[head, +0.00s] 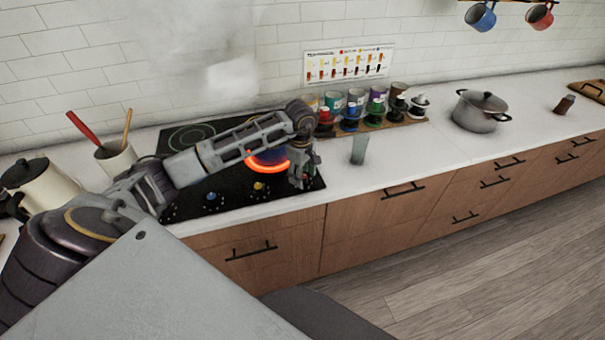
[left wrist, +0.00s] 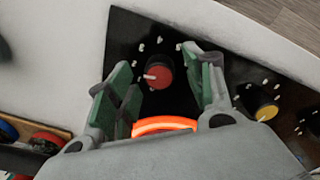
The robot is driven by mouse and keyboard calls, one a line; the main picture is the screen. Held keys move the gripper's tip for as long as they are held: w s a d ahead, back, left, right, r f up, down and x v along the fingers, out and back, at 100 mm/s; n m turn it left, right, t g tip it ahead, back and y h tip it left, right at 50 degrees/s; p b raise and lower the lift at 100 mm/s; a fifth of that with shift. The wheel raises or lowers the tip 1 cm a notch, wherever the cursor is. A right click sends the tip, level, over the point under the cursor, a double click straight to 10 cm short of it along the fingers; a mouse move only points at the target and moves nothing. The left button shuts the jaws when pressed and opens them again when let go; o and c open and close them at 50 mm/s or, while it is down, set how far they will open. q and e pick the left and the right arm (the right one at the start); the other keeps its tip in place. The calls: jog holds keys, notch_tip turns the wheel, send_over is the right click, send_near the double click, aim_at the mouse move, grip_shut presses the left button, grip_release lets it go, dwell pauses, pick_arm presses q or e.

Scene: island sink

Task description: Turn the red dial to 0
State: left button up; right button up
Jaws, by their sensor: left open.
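The red dial (left wrist: 158,72) shows in the left wrist view on the black cooktop (left wrist: 150,35), with a pale pointer on its left side and white marks around it. My left gripper (left wrist: 160,85) is open, with its green-padded fingers on either side of the dial and apart from it. In the head view my left gripper (head: 301,176) is over the front right corner of the cooktop and hides the red dial. A burner (head: 268,162) glows orange-red beside the gripper; part of its ring (left wrist: 165,125) shows below the dial in the wrist view. My right gripper is not in view.
A yellow dial (head: 259,186) and a blue dial (head: 211,197) sit along the cooktop's front. A glass (head: 358,150) stands right of the gripper. Jars (head: 355,105) stand behind, and a pot (head: 478,112) is farther right. Bare counter (head: 420,150) lies between.

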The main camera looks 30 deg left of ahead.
pick_arm(q)
jog(key=shift+f, duration=0.15)
jog(key=c, duration=1)
jog(key=shift+n, duration=0.3)
